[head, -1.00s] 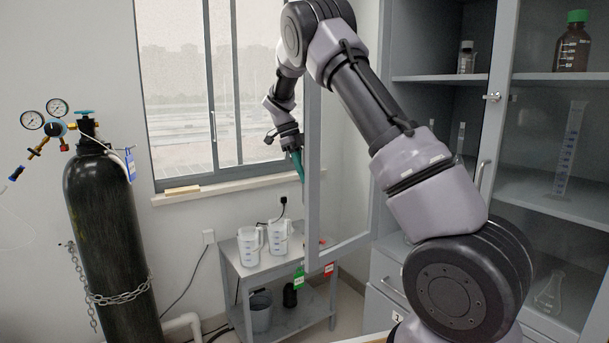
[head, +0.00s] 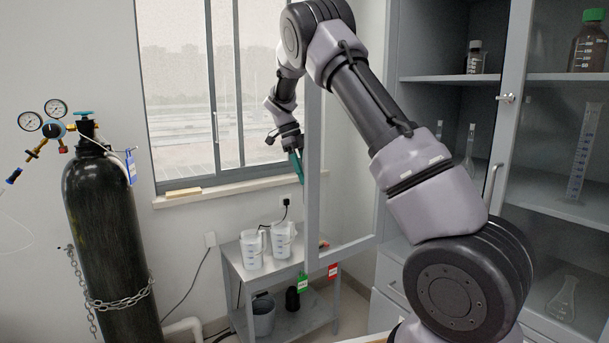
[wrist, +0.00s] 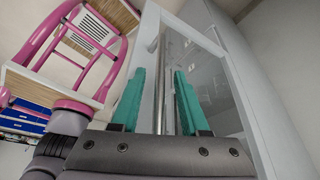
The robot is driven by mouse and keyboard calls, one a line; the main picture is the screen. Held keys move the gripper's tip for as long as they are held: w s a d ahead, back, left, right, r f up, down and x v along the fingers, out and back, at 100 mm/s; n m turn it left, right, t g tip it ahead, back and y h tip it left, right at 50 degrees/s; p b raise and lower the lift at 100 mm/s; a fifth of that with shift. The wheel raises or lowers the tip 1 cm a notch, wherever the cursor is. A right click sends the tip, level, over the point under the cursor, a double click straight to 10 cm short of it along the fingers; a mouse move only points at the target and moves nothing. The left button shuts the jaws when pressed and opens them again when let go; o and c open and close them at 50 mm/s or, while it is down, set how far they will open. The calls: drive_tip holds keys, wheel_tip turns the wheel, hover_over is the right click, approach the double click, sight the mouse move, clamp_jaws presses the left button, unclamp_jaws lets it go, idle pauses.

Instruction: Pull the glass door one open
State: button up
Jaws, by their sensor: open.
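Glass door one, a grey-framed glass door (head: 313,215), stands swung well out from the left side of the cabinet. Its frame and pane also show in the wrist view (wrist: 208,75). My gripper (head: 296,166) is at the door's outer edge, on the side toward the window. In the wrist view its two teal fingers (wrist: 160,100) are apart. The door's metal handle bar (wrist: 170,75) runs between them; I cannot tell whether they touch it. My arm hides the upper part of the door in the head view.
The grey cabinet (head: 455,79) holds bottles and glassware; its right glass door (head: 508,130) looks closed. A small metal cart (head: 255,272) with two white jugs stands beyond the open door. A black gas cylinder (head: 105,220) is chained at the left. A pink-framed chair (wrist: 112,70) shows in the wrist view.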

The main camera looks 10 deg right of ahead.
drive_tip(key=v, duration=1)
drive_tip(key=shift+a+r, duration=0.2)
drive_tip(key=shift+r, duration=0.1)
